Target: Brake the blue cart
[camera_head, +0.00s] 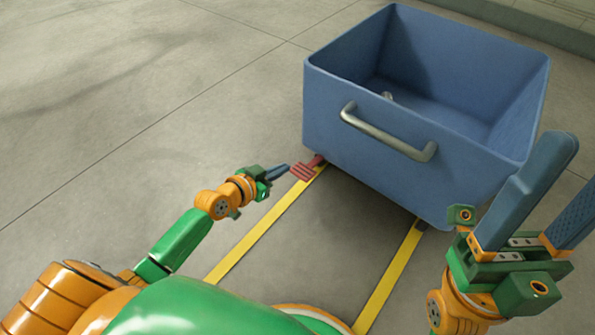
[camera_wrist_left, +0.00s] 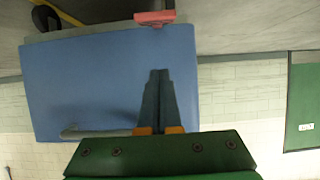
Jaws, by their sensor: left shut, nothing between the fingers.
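The blue cart (camera_head: 390,165) stands on the floor ahead, with a metal handle (camera_head: 385,135) on its near side. A red brake pedal (camera_head: 306,170) sticks out low at its near left corner. My left gripper (camera_head: 288,168) is shut and empty, its fingertips just left of the pedal; I cannot tell whether they touch it. In the left wrist view the picture is upside down: the shut fingers (camera_wrist_left: 159,75) point toward the red pedal (camera_wrist_left: 155,18), with a gap in the picture. My right gripper (camera_head: 572,165) is open and empty, its fingers raised at the cart's right side.
Yellow floor lines (camera_head: 265,225) run from under the cart toward me. A dark wheel (camera_wrist_left: 45,18) shows in the left wrist view. The grey floor (camera_head: 120,110) to the left is clear. A low ledge (camera_head: 540,25) is at the back right.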

